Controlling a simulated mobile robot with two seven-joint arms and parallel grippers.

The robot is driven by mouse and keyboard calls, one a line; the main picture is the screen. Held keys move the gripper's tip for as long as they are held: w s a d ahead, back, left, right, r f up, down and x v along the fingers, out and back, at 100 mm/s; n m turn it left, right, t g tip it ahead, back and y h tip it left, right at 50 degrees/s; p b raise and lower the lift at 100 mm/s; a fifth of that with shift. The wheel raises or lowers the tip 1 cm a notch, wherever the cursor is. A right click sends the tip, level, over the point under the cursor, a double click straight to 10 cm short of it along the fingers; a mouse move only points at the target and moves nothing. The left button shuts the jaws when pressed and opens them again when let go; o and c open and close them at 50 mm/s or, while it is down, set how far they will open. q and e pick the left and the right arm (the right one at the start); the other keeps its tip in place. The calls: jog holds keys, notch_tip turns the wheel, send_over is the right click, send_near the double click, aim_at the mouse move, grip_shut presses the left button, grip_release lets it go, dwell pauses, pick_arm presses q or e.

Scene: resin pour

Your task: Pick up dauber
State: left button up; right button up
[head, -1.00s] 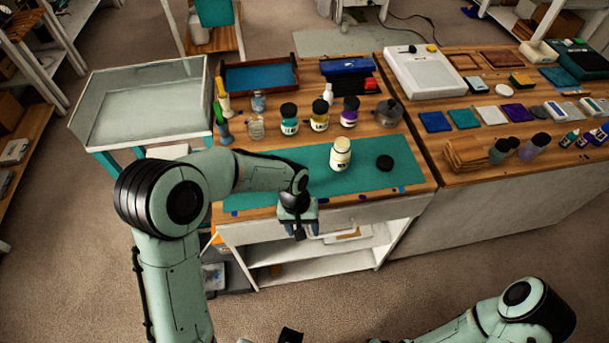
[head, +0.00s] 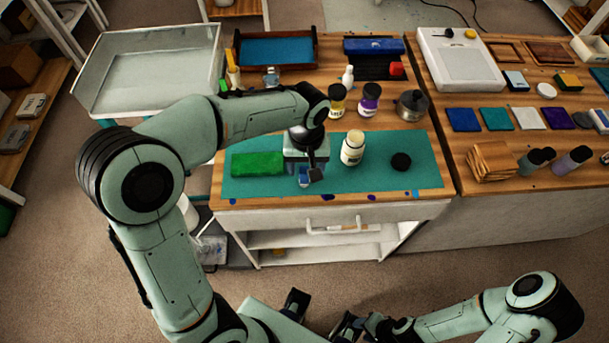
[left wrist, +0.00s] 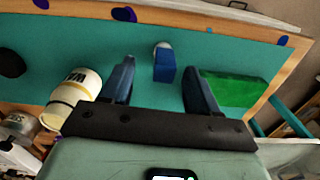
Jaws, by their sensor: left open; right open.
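A small blue piece with a white round end, which looks like the dauber (left wrist: 164,66), lies on the teal mat (left wrist: 140,42) in the left wrist view. It is between the two spread fingers of my left gripper (left wrist: 158,85), with gaps on both sides. In the head view my left gripper (head: 305,172) is low over the mat, and the blue piece (head: 304,181) shows at its fingertips, partly hidden. Whether the fingers touch the mat is unclear. My right gripper (head: 347,326) is low at the bottom of the head view, away from the table, and empty.
An open cream jar (head: 352,148) stands close right of my left gripper, with a black lid (head: 400,161) beyond it. A green block (head: 257,164) lies to the left. Bottles and a metal pot (head: 411,106) stand behind. The mat's front right is clear.

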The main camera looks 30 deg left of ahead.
aim_at(304, 177)
pick_arm(q)
jog(key=f, duration=0.5)
jog(key=shift+s+a+f, duration=0.1)
jog(key=shift+a+f, duration=0.1)
jog(key=shift+a, duration=0.05)
grip_shut()
